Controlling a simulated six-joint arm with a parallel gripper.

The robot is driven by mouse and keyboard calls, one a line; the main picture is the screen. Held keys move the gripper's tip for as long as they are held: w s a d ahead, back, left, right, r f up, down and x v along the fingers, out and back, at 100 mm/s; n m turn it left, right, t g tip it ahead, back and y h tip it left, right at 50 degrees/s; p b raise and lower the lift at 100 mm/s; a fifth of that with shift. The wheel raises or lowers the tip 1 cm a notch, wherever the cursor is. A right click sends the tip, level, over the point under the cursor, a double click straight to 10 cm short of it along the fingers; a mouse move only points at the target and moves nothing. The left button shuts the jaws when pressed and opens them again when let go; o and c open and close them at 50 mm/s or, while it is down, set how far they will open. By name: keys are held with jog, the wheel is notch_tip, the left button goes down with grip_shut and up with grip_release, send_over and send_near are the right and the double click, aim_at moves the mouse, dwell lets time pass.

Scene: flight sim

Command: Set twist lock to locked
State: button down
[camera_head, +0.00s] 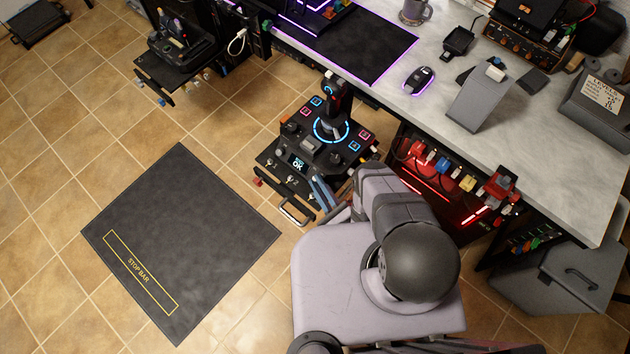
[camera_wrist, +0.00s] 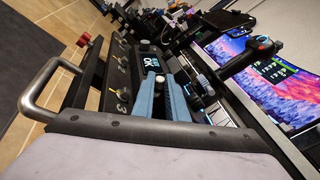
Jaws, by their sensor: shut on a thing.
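A black control panel (camera_head: 268,158) with a joystick and lit square buttons stands beside the desk. Its front strip carries several small metal switches; one (camera_wrist: 122,95) shows by the number 3 in the wrist view. A small screen (camera_wrist: 152,65) on the panel reads OK. My gripper (camera_head: 318,182) is at the panel's near right corner, with blue fingers pointing at it. In the wrist view my gripper (camera_wrist: 160,79) is shut on a small part of the panel, mostly hidden between the fingers. I cannot tell which control is the twist lock or how it is turned.
A metal handle (camera_wrist: 40,90) sticks out from the panel's front edge, and a red knob (camera_wrist: 84,40) sits at its far end. The desk (camera_head: 530,120) with hanging coloured plugs is close on the right. A dark floor mat (camera_head: 180,235) lies left, with clear floor around it.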

jog(key=shift+s+d, duration=0.25)
jog(key=c, duration=1.7)
grip_release()
jog(key=shift+s+d, duration=0.1)
jog(key=shift+c, duration=0.2)
jog(key=b+v, duration=0.1)
jog(key=v, duration=0.6)
jog(key=shift+s, duration=0.1)
